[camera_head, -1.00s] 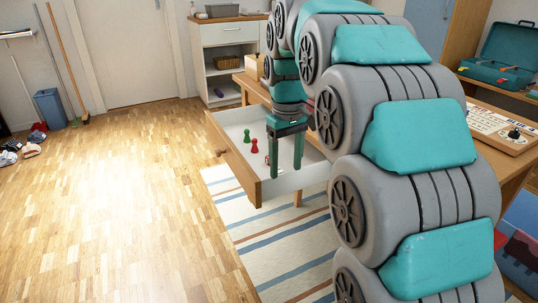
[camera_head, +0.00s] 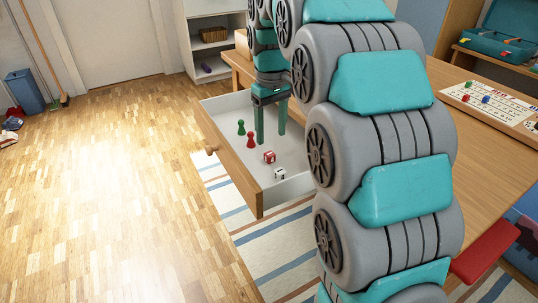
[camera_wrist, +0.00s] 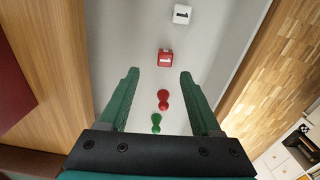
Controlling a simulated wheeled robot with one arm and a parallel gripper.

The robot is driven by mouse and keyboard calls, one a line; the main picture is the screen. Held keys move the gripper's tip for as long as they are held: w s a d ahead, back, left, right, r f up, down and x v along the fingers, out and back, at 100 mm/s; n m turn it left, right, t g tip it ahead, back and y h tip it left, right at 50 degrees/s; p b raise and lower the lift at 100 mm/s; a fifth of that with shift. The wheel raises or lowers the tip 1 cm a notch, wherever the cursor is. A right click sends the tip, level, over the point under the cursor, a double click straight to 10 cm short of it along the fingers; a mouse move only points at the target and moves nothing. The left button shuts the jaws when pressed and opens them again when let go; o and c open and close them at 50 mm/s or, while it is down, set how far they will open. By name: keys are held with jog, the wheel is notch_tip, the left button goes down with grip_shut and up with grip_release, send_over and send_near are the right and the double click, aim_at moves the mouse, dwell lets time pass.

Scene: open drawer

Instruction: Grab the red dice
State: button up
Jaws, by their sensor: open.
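The red dice (camera_head: 269,157) lies on the white floor of the open drawer (camera_head: 233,170). In the wrist view the red dice (camera_wrist: 165,57) is beyond and between the fingertips, with the white dice (camera_wrist: 182,14) farther up. My gripper (camera_head: 271,140) is open and empty, with its green fingers pointing down over the drawer, just behind the red dice in the head view. The fingers also show in the wrist view (camera_wrist: 158,72). Whether the fingertips touch the drawer floor I cannot tell.
A red pawn (camera_head: 251,140) and a green pawn (camera_head: 241,128) stand in the drawer, left of my fingers. The wooden desk (camera_head: 470,150) is at the right with a game board (camera_head: 490,102). The drawer walls surround the dice. Open wood floor lies at the left.

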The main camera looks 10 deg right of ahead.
aim_at(270, 153)
jog(key=shift+s+a+f+p, duration=0.15)
jog(key=shift+s+f+p, duration=0.05)
jog(key=shift+f, duration=1.15)
jog(key=shift+s+a+f+p, duration=0.1)
jog(key=shift+s+f+p, duration=0.05)
jog(key=shift+f, duration=1.2)
jog(key=shift+c, duration=0.2)
grip_shut()
